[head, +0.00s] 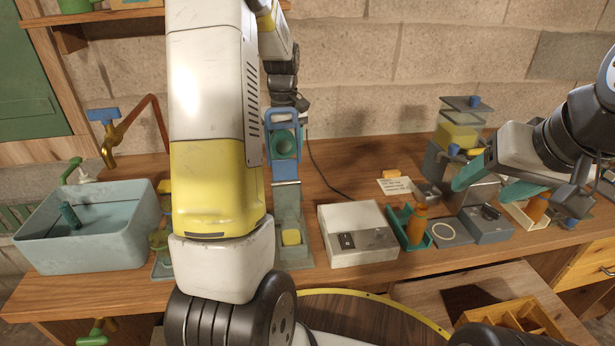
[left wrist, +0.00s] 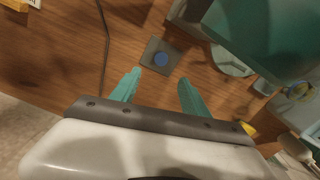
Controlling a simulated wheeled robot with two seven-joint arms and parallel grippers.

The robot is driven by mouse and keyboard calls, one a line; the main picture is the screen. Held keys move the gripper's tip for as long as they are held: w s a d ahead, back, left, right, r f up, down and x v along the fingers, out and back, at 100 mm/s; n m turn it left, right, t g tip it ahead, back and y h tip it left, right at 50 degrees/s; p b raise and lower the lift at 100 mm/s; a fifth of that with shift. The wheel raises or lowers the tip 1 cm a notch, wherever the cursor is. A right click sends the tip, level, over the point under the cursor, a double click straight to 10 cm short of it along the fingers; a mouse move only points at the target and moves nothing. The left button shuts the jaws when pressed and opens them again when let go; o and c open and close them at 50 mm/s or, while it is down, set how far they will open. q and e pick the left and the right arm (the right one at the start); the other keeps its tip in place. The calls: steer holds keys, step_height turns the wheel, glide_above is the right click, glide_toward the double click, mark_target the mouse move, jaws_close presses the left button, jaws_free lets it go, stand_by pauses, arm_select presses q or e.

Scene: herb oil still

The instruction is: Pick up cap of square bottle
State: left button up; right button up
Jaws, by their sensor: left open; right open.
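In the left wrist view a dark square plate with a round blue knob (left wrist: 160,61) lies on the wooden table. My left gripper (left wrist: 157,82) is open and empty, with the plate just beyond its fingertips. In the head view my left arm hides this spot and the left gripper. A square clear container with yellow liquid (head: 460,135) stands at the back right in the head view. It has a dark square lid with a blue knob (head: 473,101) on top. My right gripper (head: 480,190) is open in front of and below this container, with nothing visible between its teal fingers.
A white box with switches (head: 355,232), an orange bottle (head: 417,225) and grey devices (head: 487,224) crowd the right side. A black cable (left wrist: 105,40) lies left of the plate.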

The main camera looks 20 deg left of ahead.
arm_select(q)
step_height(320, 180, down, 12)
steer(key=shift+s+r, duration=0.1)
steer(key=shift+r, duration=0.15)
jaws_close()
stand_by(0.4)
